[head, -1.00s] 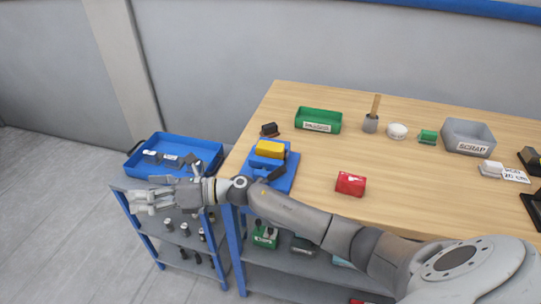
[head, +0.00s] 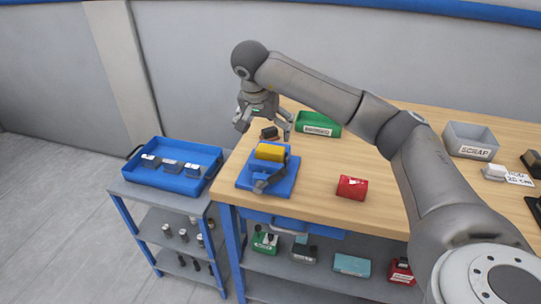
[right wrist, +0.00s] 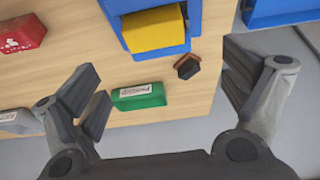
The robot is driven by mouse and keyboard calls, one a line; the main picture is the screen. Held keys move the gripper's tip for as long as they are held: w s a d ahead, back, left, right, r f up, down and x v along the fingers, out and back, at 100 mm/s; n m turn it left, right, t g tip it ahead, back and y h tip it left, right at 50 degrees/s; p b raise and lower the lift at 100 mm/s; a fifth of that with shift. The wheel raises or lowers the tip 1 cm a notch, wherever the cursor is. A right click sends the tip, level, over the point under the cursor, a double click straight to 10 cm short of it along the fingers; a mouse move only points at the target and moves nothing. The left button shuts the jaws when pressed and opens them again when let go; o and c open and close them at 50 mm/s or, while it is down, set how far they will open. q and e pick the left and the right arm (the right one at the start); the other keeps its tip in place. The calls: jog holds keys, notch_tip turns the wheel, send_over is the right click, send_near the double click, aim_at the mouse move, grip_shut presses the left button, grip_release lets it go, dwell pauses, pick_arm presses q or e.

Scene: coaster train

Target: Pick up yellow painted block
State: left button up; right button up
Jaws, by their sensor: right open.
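The yellow painted block (head: 270,152) sits on a blue fixture (head: 284,184) at the left end of the wooden table. It also shows in the right wrist view (right wrist: 153,28), at the top middle, held between blue parts of the fixture. My right gripper (head: 263,128) is open and empty, above the table's back left part, behind the block in the head view. In the right wrist view its fingers (right wrist: 165,98) are spread wide, with the block beyond them. My left gripper is not in view.
A small dark object (head: 269,132) lies behind the fixture, near a green bin (head: 318,124). A red block (head: 352,188) lies to the right. A grey scrap bin (head: 470,141) stands farther right. A blue tray (head: 174,165) sits on a side cart.

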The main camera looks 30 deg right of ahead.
aim_at(270, 149)
jog(key=x, duration=0.4)
jog(key=p+x, duration=0.1)
jog(key=x, duration=0.1)
jog(key=s+p+x, duration=0.1)
jog(key=x, duration=0.2)
jog(key=shift+a+f, duration=0.1)
jog(key=shift+f, duration=0.3)
jog(key=shift+c, duration=0.4)
jog(key=c, duration=1.3)
jog(key=shift+r, duration=0.1)
